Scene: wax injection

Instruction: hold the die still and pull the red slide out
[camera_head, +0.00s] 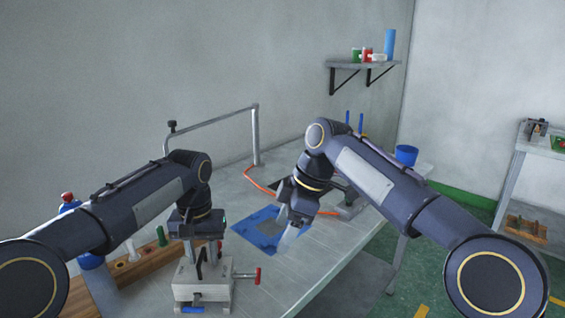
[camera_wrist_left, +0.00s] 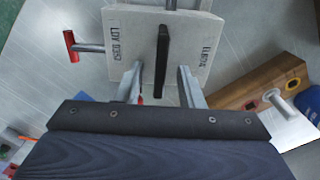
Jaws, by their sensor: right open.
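The die (camera_head: 202,279), a pale grey block, stands upright on the bench under my left gripper (camera_head: 194,258). It also shows in the left wrist view (camera_wrist_left: 190,60), with dark lettering and a black upright bar (camera_wrist_left: 162,60) on it. The red slide handle (camera_head: 257,276) sticks out of the die's right side on a grey rod; in the wrist view it is a red bar (camera_wrist_left: 72,46). My left gripper's fingers (camera_wrist_left: 158,88) are spread either side of the black bar, with gaps visible. My right gripper (camera_head: 290,230) is open over the blue mat, apart from the die and slide.
A blue mat (camera_head: 243,232) with a grey patch lies on the bench behind the die. A wooden rack (camera_head: 140,264) with several pegs stands left of the die. A metal frame (camera_head: 256,135) rises behind. A blue cup (camera_head: 406,154) stands at the right. The bench front right is clear.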

